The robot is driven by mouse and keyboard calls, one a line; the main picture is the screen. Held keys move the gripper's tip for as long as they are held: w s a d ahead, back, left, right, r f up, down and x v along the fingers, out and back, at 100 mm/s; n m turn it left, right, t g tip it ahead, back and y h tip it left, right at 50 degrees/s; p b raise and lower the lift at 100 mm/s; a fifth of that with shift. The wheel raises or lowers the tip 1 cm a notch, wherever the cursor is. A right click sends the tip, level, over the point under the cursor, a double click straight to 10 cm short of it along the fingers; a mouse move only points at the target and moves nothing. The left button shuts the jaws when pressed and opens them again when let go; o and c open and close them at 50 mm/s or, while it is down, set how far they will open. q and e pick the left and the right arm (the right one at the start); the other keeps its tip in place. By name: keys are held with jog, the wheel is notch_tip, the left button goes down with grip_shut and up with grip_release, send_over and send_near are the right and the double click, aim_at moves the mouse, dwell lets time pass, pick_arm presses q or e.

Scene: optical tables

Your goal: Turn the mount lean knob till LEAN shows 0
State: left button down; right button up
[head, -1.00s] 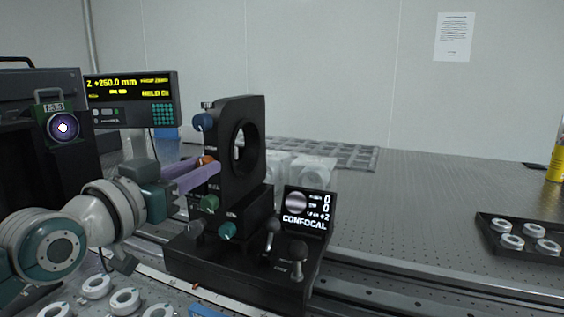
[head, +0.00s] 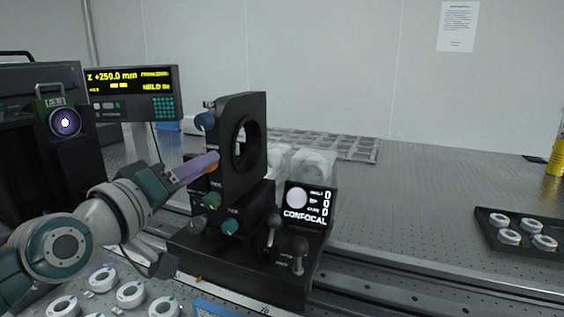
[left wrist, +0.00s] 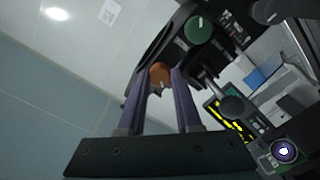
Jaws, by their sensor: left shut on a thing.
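The black mount (head: 247,150) with a round opening stands upright on its base. My left gripper (head: 214,161) is shut on the orange knob (head: 211,169) at the mount's left side; the finger hides most of the knob there. In the left wrist view, the purple fingers (left wrist: 160,80) sit on either side of the orange knob (left wrist: 160,72). The small screen (head: 308,204) on the base reads CONFOCAL with a round spot and three lines, each appearing to end in 0; their small labels are blurred. My right gripper is not in view.
A blue knob (head: 204,121), a green knob (head: 212,200) and a teal knob (head: 229,227) are close around the held knob. Two levers stand before the screen. A readout box (head: 133,92) is behind left. A dark tray (head: 490,232) lies right; the table between is open.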

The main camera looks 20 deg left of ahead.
pick_arm(q)
jog(key=shift+n, duration=0.6)
jog(key=c, duration=0.6)
grip_release()
jog(key=shift+s, duration=0.1)
jog(key=s, duration=0.9)
jog(key=shift+s+a+p, duration=0.15)
jog(key=shift+s+p, duration=0.25)
jog(key=shift+p, duration=0.05)
